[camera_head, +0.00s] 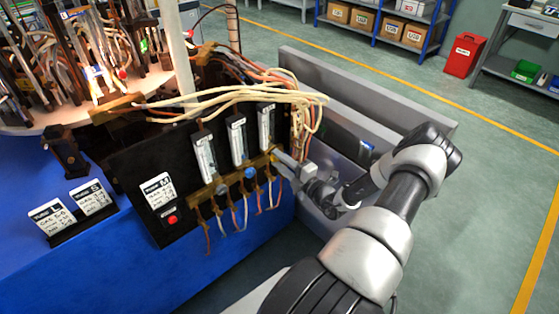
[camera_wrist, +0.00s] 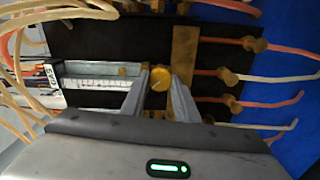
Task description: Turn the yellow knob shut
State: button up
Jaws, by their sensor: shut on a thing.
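The yellow knob (camera_wrist: 160,77) is round and sits between the two fingers of my gripper (camera_wrist: 158,82) in the wrist view. The fingers are shut on it, one on each side. In the head view my gripper (camera_head: 280,156) reaches in from the right to the lower end of the rightmost flow tube (camera_head: 266,127) on the black panel (camera_head: 130,168). The knob is hidden there by the gripper. A blue knob (camera_head: 250,173) and a grey knob (camera_head: 221,188) sit below the other two tubes, along a brass bar, apart from my gripper.
Cream and orange hoses (camera_head: 250,95) hang over the panel top and its right end, close to my gripper. Thin hoses (camera_head: 240,215) hang below the brass bar. A red button (camera_head: 172,219) is at the panel's lower left. A grey open bin (camera_head: 370,125) stands behind my arm.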

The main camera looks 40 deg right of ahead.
jog(key=shift+m, duration=0.5)
jog(key=o, duration=1.1)
jog(key=shift+c, duration=0.2)
jog(key=shift+s, duration=0.15)
jog(key=s+d+p, duration=0.1)
jog(key=s, duration=1.6)
jog(key=shift+d, duration=0.15)
